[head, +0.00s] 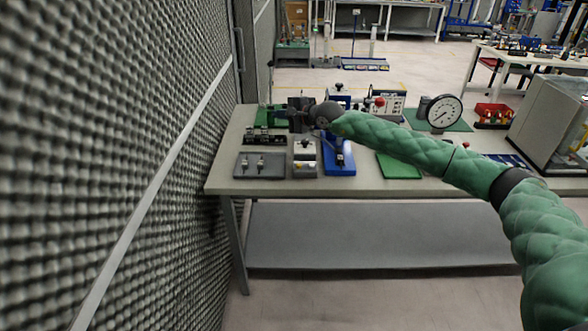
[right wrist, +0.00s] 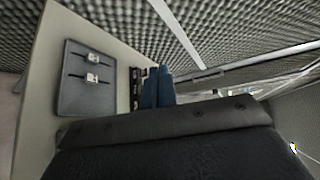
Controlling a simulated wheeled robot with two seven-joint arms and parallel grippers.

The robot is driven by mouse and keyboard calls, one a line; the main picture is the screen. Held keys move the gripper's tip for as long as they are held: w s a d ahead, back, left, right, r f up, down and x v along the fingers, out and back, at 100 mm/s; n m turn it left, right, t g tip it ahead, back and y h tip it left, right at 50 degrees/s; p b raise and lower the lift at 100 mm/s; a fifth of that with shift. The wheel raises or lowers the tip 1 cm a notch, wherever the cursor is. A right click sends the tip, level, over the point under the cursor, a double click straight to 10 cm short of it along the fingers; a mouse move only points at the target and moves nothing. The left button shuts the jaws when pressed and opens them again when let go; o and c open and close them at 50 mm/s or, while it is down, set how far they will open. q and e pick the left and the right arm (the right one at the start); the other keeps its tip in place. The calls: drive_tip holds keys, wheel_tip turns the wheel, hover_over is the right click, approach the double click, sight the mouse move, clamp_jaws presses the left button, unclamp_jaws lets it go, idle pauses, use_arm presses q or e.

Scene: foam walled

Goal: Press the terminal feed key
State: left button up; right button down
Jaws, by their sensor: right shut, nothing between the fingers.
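My right gripper (head: 274,113) reaches in from the right over the back left of the workbench (head: 222,176). In the right wrist view its two bluish fingers (right wrist: 158,88) are together and empty. I cannot tell which part is the terminal feed key; no label is readable. Whether the fingers touch anything is unclear. My left gripper is out of view.
A grey tray (head: 262,166) with two small fittings lies front left. A blue device (head: 338,160), a green mat (head: 398,168), a dial gauge (head: 444,112) and a red bin (head: 494,115) stand rightward. A textured foam wall (head: 110,150) closely borders the bench's left.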

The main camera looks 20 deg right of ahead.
wheel_tip(320, 180, down, 4)
drive_tip(key=d+n+g+h, duration=0.1)
drive_tip(key=d+n+h, duration=0.2)
drive_tip(key=n+g+h, duration=0.2)
drive_tip(key=n+h, duration=0.1)
drive_tip(key=n, duration=0.2)
hover_over(299, 166)
wheel_tip(299, 166, down, 5)
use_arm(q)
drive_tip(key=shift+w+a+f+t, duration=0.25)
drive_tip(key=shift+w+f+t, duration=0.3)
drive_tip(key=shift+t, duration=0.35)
use_arm(e)
drive_tip(key=shift+s+d+r, duration=0.1)
drive_tip(key=shift+d, duration=0.2)
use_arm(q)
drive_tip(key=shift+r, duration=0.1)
